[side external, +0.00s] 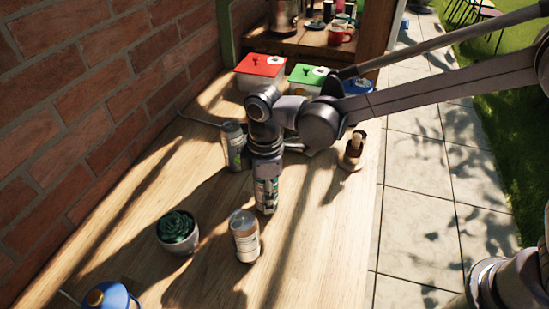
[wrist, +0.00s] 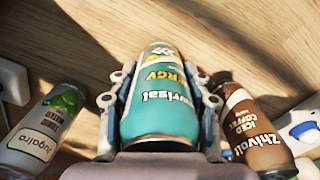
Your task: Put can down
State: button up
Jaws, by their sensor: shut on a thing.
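My gripper (side external: 267,178) points down over the wooden table and is shut on a teal and white energy drink can (side external: 267,197). In the wrist view the can (wrist: 160,105) sits between the two fingers, with its lettering showing. In the side view the can looks upright and close to the tabletop. I cannot tell whether its base touches the wood. The upper part of the can is hidden by the gripper in the side view.
Red-lidded (side external: 261,66) and green-lidded (side external: 308,75) boxes are behind. A brick wall (side external: 90,100) borders the left.

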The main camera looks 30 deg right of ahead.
jog(key=shift+f, duration=0.2)
jog(key=o, duration=1.4)
jog(key=shift+c, duration=0.2)
jog(key=shift+r, duration=0.1)
